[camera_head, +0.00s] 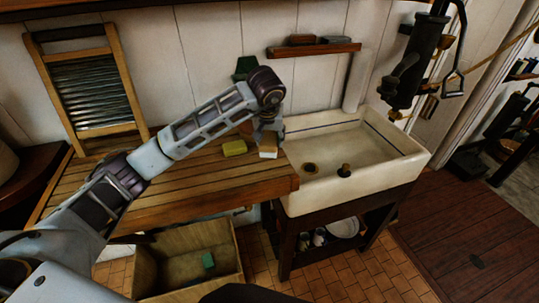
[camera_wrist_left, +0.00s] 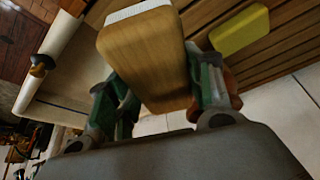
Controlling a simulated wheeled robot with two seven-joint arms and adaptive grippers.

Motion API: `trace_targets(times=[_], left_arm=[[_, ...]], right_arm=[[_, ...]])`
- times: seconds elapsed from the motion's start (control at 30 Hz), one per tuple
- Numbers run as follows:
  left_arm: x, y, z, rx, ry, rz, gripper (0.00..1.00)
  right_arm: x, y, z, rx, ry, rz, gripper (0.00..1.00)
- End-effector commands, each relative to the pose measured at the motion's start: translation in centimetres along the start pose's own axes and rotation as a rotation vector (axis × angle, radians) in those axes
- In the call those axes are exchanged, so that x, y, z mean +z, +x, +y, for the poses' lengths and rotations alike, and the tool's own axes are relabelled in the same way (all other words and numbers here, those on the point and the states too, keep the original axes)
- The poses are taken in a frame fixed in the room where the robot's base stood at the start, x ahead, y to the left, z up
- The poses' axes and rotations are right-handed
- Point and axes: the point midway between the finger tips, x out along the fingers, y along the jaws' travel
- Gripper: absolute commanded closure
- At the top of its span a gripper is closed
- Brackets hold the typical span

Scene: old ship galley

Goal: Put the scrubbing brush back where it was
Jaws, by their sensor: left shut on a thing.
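The scrubbing brush (camera_head: 268,152) is a small wooden block with a white side, at the right end of the wooden counter, close to the sink. In the left wrist view the brush (camera_wrist_left: 145,58) is large, its wooden face between the two green-padded fingers and its white edge at the top. My left gripper (camera_head: 268,133) is shut on it from above. Whether the brush touches the counter or hangs just above it I cannot tell. My right gripper is not in view.
A yellow sponge (camera_head: 234,147) lies left of the brush on the counter (camera_head: 190,187). The white sink (camera_head: 385,170) is at the right. A wall shelf (camera_head: 318,49) holds a dark block. A washboard (camera_head: 92,92) leans at the left. A crate (camera_head: 190,284) stands below.

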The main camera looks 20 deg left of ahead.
Motion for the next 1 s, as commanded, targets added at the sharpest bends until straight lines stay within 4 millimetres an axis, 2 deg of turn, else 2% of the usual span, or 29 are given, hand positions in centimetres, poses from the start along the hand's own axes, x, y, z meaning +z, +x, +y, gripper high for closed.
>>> trace_targets(times=[0.33, 0.83, 1.0], left_arm=[[1.2, 2.8, 0.1, 0.002, 0.000, 0.000, 0.90], [1.4, 3.3, 0.0, 0.001, 0.000, 0.000, 0.90], [1.8, 4.1, 0.0, 0.000, 0.001, -0.001, 0.90]], right_arm=[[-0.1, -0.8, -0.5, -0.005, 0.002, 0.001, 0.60], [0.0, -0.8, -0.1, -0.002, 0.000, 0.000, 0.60], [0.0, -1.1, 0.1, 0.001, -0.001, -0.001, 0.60]])
